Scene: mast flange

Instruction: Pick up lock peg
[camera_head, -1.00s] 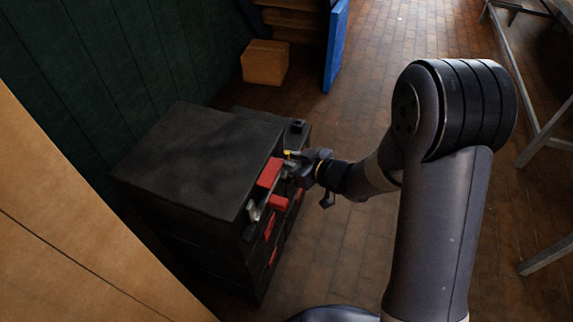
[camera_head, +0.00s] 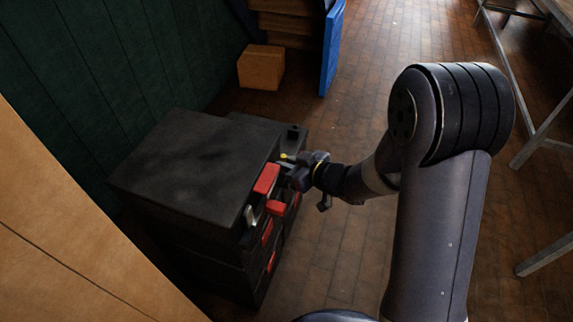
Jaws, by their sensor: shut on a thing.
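My gripper (camera_head: 291,171) is at the right edge of the dark cabinet, by its red parts. It is shut on a small piece with a yellow end (camera_head: 284,156), which appears to be the lock peg. Only the yellow end shows clearly; the jaws and the rest of the piece are too small and dark to make out. I cannot tell whether the peg is clear of the cabinet.
The dark cabinet (camera_head: 190,160) has red blocks (camera_head: 267,178) along its right side. A cardboard box (camera_head: 261,67) and a blue panel (camera_head: 332,50) stand behind. A tan panel (camera_head: 70,250) fills the lower left. Brick floor (camera_head: 345,250) is open to the cabinet's right.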

